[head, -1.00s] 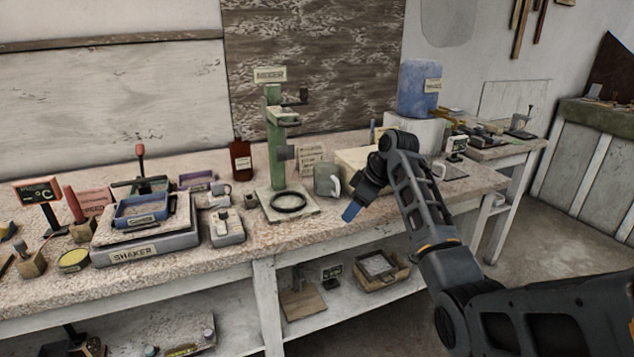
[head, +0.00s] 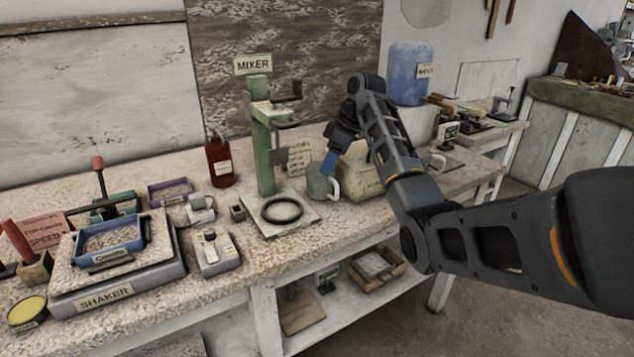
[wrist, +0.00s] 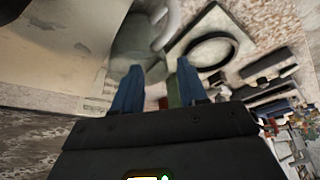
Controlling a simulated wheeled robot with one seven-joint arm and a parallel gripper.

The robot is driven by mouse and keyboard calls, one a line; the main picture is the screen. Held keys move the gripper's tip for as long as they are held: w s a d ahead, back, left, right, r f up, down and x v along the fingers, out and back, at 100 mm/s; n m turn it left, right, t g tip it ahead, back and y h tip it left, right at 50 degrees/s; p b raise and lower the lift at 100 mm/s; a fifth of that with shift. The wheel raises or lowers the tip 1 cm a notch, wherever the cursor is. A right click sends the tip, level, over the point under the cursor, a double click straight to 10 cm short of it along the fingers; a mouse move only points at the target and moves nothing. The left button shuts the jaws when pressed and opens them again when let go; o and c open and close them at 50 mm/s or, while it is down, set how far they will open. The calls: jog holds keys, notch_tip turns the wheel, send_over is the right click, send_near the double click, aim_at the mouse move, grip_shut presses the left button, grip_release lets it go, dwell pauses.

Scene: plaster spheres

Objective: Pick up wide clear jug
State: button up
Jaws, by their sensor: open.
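The wide clear jug (head: 319,187) looks grey-green and stands upright on the bench, right of the mixer base, with a pale handle on its right side. My gripper (head: 330,163) points down with its blue fingers at the jug's upper part in the head view. In the wrist view my gripper (wrist: 158,82) is open, its two blue fingers spread, with nothing seen held. The jug (wrist: 133,42) lies just beyond the fingertips there, its handle at its upper right. I cannot tell whether a finger touches the jug.
The green mixer (head: 262,150) with a black ring (head: 282,210) on its base stands left of the jug. A beige box (head: 362,180) is close on the right, partly behind my arm. A brown bottle (head: 219,162) and the shaker (head: 118,268) stand further left.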

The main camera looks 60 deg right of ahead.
aim_at(314, 189)
jog(key=x, duration=0.7)
jog(key=shift+w+a+p, duration=0.15)
jog(key=shift+w+p, duration=0.15)
jog(key=shift+p, duration=0.1)
jog(key=shift+c, duration=0.3)
grip_shut()
